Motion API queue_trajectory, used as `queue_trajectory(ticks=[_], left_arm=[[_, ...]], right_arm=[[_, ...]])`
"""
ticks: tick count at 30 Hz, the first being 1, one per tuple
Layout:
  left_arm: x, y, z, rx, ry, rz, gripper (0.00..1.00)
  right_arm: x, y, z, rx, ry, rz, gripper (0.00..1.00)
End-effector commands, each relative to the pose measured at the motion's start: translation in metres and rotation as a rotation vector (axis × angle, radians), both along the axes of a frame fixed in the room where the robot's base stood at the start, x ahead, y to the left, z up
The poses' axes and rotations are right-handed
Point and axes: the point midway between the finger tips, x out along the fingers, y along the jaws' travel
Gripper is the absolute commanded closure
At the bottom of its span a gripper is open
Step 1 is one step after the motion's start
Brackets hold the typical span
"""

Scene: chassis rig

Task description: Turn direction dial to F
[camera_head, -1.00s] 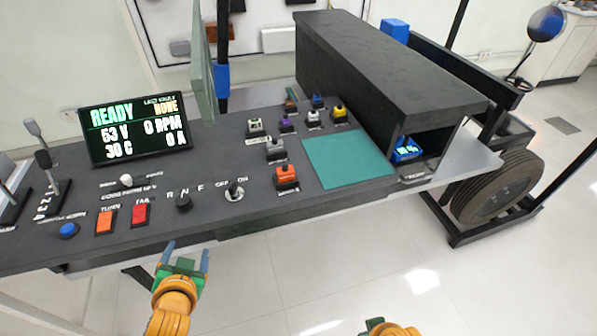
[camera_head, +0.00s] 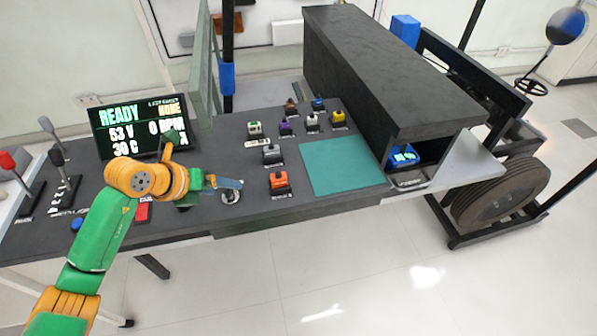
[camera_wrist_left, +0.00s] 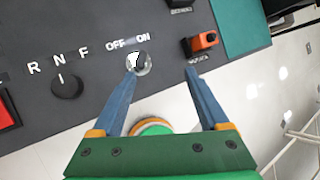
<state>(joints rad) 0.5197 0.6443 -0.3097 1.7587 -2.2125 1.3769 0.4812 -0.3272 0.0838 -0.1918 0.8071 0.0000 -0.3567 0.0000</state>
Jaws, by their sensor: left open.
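The direction dial (camera_wrist_left: 66,85) is a black round knob with R, N and F printed above it, in the left wrist view. Its white mark points to N. In the head view my left gripper and wrist mostly cover it. My left gripper (camera_wrist_left: 162,72) is open and empty. Its blue fingers are over the panel's front part, to the right of the dial. The OFF/ON switch (camera_wrist_left: 138,62) shows close to its left fingertip. In the head view the left gripper (camera_head: 226,182) is above that switch. My right gripper is out of view.
An orange button block (camera_head: 279,182) and a teal mat (camera_head: 348,165) lie to the right. A lit display (camera_head: 140,127) stands behind my left wrist. Levers (camera_head: 57,160) stand at the far left. The panel's front edge is close to the gripper.

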Motion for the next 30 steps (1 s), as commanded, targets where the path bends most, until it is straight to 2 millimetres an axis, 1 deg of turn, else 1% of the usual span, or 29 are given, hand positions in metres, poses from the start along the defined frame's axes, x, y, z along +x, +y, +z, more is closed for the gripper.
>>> queue_trajectory(ticks=[1,3,4,6,8,15,18,21,26,27,29,30], left_arm=[[0.000,0.037,0.001,0.131,0.054,0.071,0.22],[-0.007,0.078,0.001,0.269,0.125,0.167,0.22],[-0.010,0.090,0.002,0.309,0.148,0.197,0.22],[-0.014,0.106,0.003,0.360,0.179,0.243,0.22],[-0.014,0.112,-0.002,0.374,0.193,0.256,0.22],[0.003,0.115,-0.046,0.372,0.194,0.253,0.22],[0.008,0.116,-0.058,0.371,0.191,0.252,0.22],[0.010,0.116,-0.062,0.372,0.188,0.251,0.22],[0.010,0.116,-0.062,0.373,0.188,0.250,0.22],[0.010,0.116,-0.062,0.373,0.188,0.250,0.28],[0.010,0.116,-0.062,0.372,0.188,0.249,0.44],[0.010,0.116,-0.062,0.372,0.188,0.249,0.55]], right_arm=[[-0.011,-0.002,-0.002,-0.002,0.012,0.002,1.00],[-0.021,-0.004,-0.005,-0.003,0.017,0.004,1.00],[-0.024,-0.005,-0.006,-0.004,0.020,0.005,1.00],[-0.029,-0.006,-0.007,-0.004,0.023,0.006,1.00],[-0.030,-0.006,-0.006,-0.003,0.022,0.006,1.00],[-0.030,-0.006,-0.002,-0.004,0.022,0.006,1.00],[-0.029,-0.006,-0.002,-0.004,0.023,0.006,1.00],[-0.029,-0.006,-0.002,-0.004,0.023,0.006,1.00],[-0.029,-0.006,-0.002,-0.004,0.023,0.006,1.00],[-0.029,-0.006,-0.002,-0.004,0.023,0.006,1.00],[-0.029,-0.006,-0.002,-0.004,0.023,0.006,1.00],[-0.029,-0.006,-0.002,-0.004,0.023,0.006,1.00]])
